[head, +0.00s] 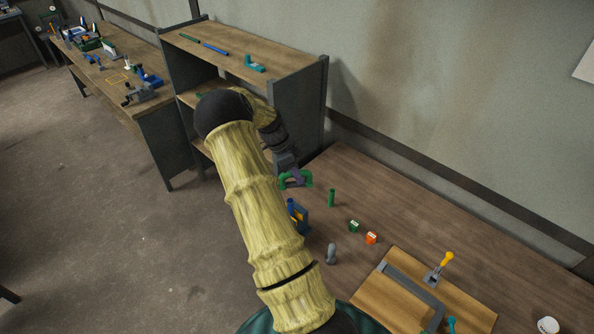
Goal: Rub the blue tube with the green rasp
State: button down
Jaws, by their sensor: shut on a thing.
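My gripper (294,176) is at the end of my arm, over the near left part of the brown table. It is shut on a curved green tool, the green rasp (305,179), whose shape is partly hidden by the fingers. Just below it stands a blue holder with a yellow part (299,218), partly hidden by my arm; a blue piece shows at its top, and I cannot tell if that is a tube. The rasp appears apart from it. A long blue tube (215,48) lies on the top of the shelf unit.
An upright green cylinder (332,198), a small green box (353,227), an orange box (371,238) and a grey knob-like piece (331,253) stand nearby. A wooden board (465,296) bears a grey frame. The shelf unit (290,62) rises behind. The table's right rear is clear.

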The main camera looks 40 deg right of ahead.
aim_at(294, 180)
notch_tip(294, 180, down, 4)
jog(key=shift+f+b, duration=0.1)
jog(key=shift+b, duration=0.8)
notch_tip(294, 180, down, 2)
jog(key=shift+b, duration=0.4)
jog(key=a, duration=0.2)
jog(key=a+p, duration=0.1)
jog(key=a, duration=0.1)
jog(key=shift+s+r+p, duration=0.15)
jog(key=shift+r+p, duration=0.05)
jog(key=shift+p, duration=0.1)
jog(key=d+b, duration=0.1)
jog(key=d, duration=0.3)
jog(key=shift+d+f, duration=0.1)
jog(key=shift+d, duration=0.05)
notch_tip(294, 180, up, 8)
jog(key=p, duration=0.3)
jog(key=shift+f+p, duration=0.15)
jog(key=shift+p, duration=0.15)
jog(key=shift+w+r, duration=0.2)
jog(key=shift+r, duration=0.05)
jog(key=shift+w, duration=0.15)
